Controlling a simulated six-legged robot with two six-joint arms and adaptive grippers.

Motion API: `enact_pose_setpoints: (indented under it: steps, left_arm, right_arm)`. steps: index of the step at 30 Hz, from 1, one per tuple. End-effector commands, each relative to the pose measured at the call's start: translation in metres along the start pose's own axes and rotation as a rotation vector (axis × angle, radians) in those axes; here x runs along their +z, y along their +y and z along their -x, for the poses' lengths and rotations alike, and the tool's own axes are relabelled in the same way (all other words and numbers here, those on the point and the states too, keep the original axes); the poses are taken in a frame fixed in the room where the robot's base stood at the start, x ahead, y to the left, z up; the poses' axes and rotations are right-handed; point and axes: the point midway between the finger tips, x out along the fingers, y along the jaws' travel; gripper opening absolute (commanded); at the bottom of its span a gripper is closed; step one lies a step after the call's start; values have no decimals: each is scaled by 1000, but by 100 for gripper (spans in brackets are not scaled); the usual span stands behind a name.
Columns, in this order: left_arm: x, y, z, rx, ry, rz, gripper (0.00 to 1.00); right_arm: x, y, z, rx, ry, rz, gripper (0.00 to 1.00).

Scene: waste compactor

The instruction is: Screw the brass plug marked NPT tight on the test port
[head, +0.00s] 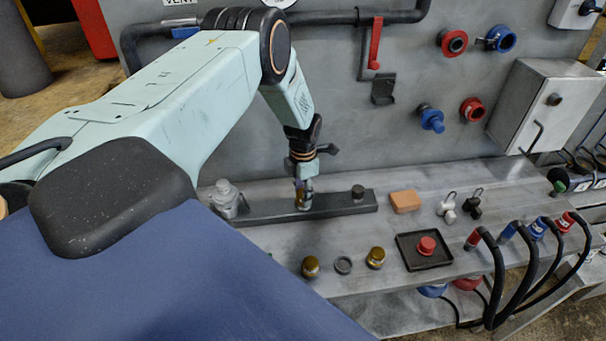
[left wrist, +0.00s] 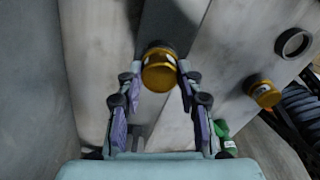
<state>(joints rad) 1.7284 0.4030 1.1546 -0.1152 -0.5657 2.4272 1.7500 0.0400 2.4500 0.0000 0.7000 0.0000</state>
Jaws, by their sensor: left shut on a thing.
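My left gripper (head: 303,186) points down over the dark bar (head: 345,204) on the bench. It is shut on a brass plug (left wrist: 160,70), which sits between the two fingertips in the left wrist view. The plug has a dark top and a pale label whose marking I cannot read. It is at or just above the bar; the test port under it is hidden, and I cannot tell whether the threads are engaged. Another brass plug (head: 311,266) stands on the bench, also seen in the left wrist view (left wrist: 263,91). A third brass plug (head: 376,257) stands farther right. My right gripper is out of view.
A grey ring (head: 343,265) lies between the loose plugs. A grey fitting (head: 227,198) stands by the bar's left end, a dark cap (head: 358,192) on its right. An orange block (head: 405,201) and a black tray (head: 440,263) with a red cap are to the right.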

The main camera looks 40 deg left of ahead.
Motion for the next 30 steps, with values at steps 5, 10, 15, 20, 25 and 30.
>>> enact_pose_setpoints:
  steps: [5,10,15,20,25,30]
  left_arm:
    - [0,0,0,0,0,-1,1]
    - [1,0,-1,1,-1,-104,0]
    - [0,0,-2,1,-1,-305,0]
    - [0,0,-1,1,0,-408,0]
    - [0,0,-1,0,0,-511,0]
    - [0,0,0,1,0,-554,0]
  right_arm:
    - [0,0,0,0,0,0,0]
    - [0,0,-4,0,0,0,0]
    - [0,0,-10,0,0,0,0]
    - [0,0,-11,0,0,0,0]
    - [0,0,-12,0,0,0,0]
    - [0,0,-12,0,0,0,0]
